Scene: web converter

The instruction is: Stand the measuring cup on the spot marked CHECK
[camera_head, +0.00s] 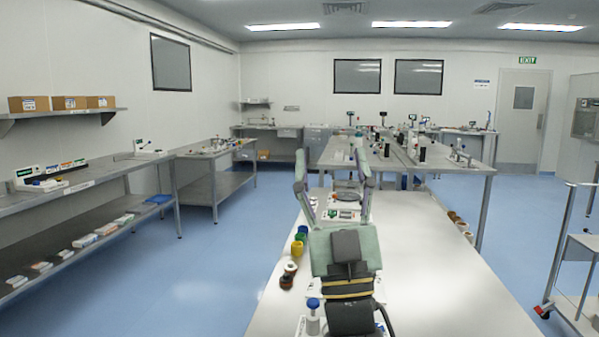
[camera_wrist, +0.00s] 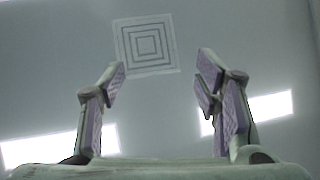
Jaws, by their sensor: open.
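My gripper (camera_head: 330,165) is open, its two fingers spread wide above the long white bench in the head view. In the wrist view my gripper (camera_wrist: 160,70) has nothing between its fingers. I cannot pick out the measuring cup in either view; my arm hides part of the bench.
Small yellow (camera_head: 297,249) and other coloured containers line the left edge of the white bench (camera_head: 440,275). A blue-topped item (camera_head: 313,312) stands near my arm. A device with a round plate (camera_head: 346,196) is farther back.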

